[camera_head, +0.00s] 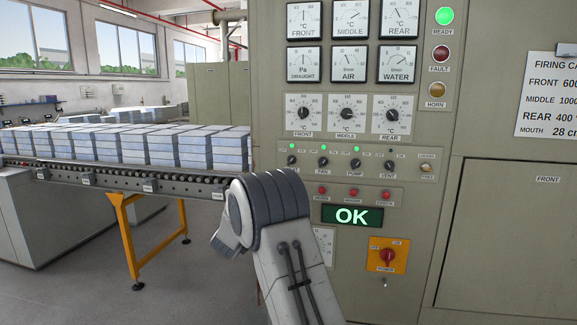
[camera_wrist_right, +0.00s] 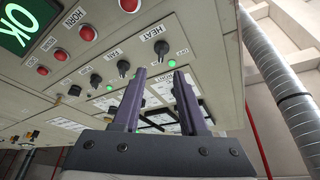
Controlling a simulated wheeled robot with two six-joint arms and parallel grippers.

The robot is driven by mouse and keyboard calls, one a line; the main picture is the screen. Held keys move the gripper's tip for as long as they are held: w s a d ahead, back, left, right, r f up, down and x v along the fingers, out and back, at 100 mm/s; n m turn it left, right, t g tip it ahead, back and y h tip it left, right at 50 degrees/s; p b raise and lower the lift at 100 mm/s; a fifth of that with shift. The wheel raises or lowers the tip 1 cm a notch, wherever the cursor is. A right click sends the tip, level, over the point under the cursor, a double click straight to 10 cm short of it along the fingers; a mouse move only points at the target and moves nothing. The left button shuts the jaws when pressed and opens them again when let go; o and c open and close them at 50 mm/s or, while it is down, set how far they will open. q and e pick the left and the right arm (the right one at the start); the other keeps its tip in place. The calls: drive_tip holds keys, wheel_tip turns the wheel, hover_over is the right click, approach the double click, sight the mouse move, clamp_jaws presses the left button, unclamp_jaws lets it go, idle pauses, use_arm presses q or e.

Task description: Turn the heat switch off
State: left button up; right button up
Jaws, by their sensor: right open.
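The heat switch (camera_head: 292,160) is a small dark knob at the left end of a row on the grey panel, under a lit green lamp (camera_head: 292,146). In the right wrist view the heat switch (camera_wrist_right: 161,47), labelled HEAT, stands just beyond the fingertips, with its lit green lamp (camera_wrist_right: 171,63) beside it. My right gripper (camera_wrist_right: 159,76) is open, its two dark fingers spread and empty, apparently not touching the knob. In the head view a grey and white arm of mine stands before the panel, and no fingers show. My left gripper is not in view.
The fan (camera_head: 323,163), pump (camera_head: 356,165) and vent (camera_head: 389,166) knobs sit in the same row. Red buttons (camera_head: 322,191), a green OK display (camera_head: 352,216) and a red rotary switch (camera_head: 387,257) lie below. A roller conveyor (camera_head: 120,180) with stacked tiles stands left.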

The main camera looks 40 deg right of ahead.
sight(290, 163)
drive_tip(key=p+x, duration=0.3)
drive_tip(key=x, duration=0.5)
drive_tip(key=shift+w+d+r, duration=0.1)
drive_tip(key=shift+d+r, duration=0.1)
drive_tip(key=shift+r, duration=0.05)
drive_tip(key=shift+w+d+r, duration=0.1)
drive_tip(key=shift+w+d, duration=0.2)
drive_tip(key=shift+d, duration=0.15)
clamp_jaws()
